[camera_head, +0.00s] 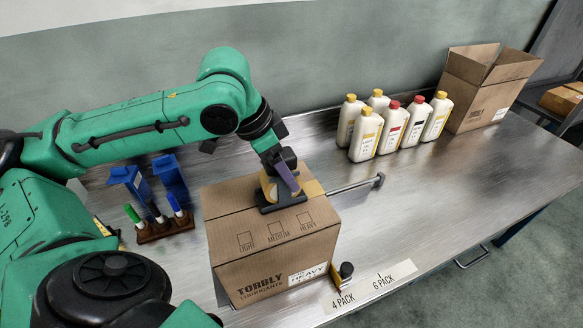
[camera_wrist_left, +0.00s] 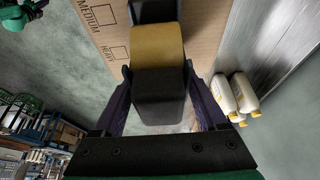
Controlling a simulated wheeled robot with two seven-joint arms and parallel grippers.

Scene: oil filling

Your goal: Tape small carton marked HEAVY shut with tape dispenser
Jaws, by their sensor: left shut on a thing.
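The small carton (camera_head: 262,248) stands on the metal table with its top flaps closed. Its front reads TORBLY and a white label reads HEAVY. My left gripper (camera_head: 287,178) is over the carton's top, shut on the tape dispenser (camera_head: 270,190), a black holder with a yellow tape roll. The dispenser rests at or just above the top. A strip of yellow tape (camera_head: 312,188) shows at the top's right edge. In the left wrist view the dispenser (camera_wrist_left: 158,90) sits between my fingers, with the carton top (camera_wrist_left: 105,35) beyond it. My right gripper is not in view.
Several white bottles (camera_head: 366,134) with yellow and red caps stand at the back. An open carton (camera_head: 482,92) is at the back right. A marker rack (camera_head: 165,228) and blue holders (camera_head: 172,180) are left of the carton. A metal rod (camera_head: 358,184) lies right of it. The table's right middle is clear.

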